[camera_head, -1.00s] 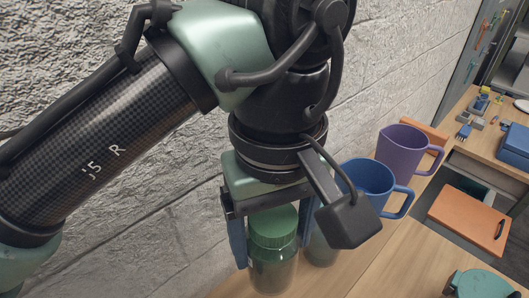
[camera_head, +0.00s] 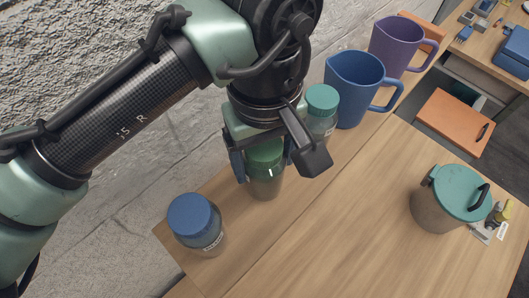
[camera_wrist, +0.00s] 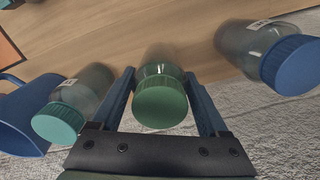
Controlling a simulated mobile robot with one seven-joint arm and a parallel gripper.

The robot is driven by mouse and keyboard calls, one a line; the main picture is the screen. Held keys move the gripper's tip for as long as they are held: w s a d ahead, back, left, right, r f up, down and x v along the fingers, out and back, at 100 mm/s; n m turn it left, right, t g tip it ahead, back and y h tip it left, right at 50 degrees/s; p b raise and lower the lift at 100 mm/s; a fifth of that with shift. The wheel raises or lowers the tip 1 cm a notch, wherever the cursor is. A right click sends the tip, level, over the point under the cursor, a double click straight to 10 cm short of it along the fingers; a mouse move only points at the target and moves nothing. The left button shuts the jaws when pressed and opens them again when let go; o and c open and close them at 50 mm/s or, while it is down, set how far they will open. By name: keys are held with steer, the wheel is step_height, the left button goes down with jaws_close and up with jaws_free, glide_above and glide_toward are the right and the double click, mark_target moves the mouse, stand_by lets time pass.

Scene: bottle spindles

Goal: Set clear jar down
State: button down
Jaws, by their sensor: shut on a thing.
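The clear jar (camera_head: 265,186) has a dark green screw lid and stands upright in the head view, over the wooden table near the wall. My gripper (camera_head: 264,170) comes down from above with its blue fingers on either side of the jar and is shut on it. In the wrist view the jar (camera_wrist: 160,72) sits between the fingers of my gripper (camera_wrist: 160,78), lid towards the camera. The jar's base is at or very near the tabletop; I cannot tell whether it touches.
A blue-lidded jar (camera_head: 197,225) stands left of my gripper. A teal-lidded jar (camera_head: 322,112), a blue pitcher (camera_head: 352,90) and a purple pitcher (camera_head: 396,48) stand to the right. A teal-lidded pot (camera_head: 440,205) is farther right. The table's middle (camera_head: 340,220) is clear.

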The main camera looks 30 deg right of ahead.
jaws_free()
steer(key=shift+r, duration=0.1)
step_height(320, 180, up, 12)
steer(key=shift+r+b, duration=0.1)
steer(key=shift+b, duration=0.45)
steer(key=shift+s, duration=0.1)
